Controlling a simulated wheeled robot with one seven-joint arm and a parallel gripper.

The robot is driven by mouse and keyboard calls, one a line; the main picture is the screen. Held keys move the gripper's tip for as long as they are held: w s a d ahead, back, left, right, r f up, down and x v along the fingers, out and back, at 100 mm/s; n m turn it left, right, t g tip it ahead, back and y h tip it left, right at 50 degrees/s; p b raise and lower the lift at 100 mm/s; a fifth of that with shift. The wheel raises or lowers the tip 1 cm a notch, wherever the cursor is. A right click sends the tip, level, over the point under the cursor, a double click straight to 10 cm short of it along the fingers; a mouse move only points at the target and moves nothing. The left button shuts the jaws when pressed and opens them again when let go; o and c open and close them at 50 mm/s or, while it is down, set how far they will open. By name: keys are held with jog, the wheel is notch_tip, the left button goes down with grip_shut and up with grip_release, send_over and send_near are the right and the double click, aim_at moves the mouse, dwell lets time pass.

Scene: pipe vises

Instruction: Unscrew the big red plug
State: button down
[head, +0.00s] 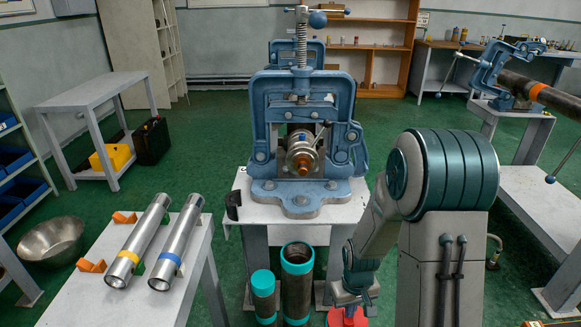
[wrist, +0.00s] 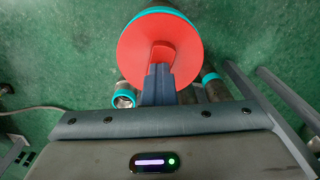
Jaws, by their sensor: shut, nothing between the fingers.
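The big red plug (wrist: 140,52) is a wide red disc in the upper middle of the wrist view, with a teal rim showing behind its edge. A raised red grip (wrist: 163,50) stands out from its face. My gripper (wrist: 159,72) is shut, its dark fingertips in front of the lower part of the plug, by the raised grip. I cannot tell whether they touch it. In the head view the plug (head: 350,319) is cut off by the bottom edge, below my gripper (head: 355,291); the pipe under it is out of view.
A big teal-rimmed pipe (head: 297,275) and a smaller one (head: 263,290) stand left of the plug. Behind them a blue vise (head: 262,120) sits on a grey stand. A table (head: 110,255) with two steel tubes is at the left. Green floor is free between table and vise.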

jog(key=n, duration=0.2)
jog(key=shift+n, duration=0.3)
jog(key=c, duration=1.7)
grip_release()
notch_tip(320, 180, up, 14)
jog(key=f+p, duration=0.1)
jog(key=p, duration=0.2)
jog(key=s+r+m+t+p, duration=0.1)
jog(key=s+r+m+p, duration=0.1)
jog(key=s+r+p, duration=0.2)
jog(key=s+r+m+t+p, duration=0.1)
jog(key=s+r+m+p, duration=0.2)
jog(key=s+r, duration=0.6)
notch_tip(320, 180, up, 9)
jog(key=shift+s+a+r+m+t+p, duration=0.2)
jog(key=shift+s+m+t+p, duration=0.15)
jog(key=shift+p, duration=0.55)
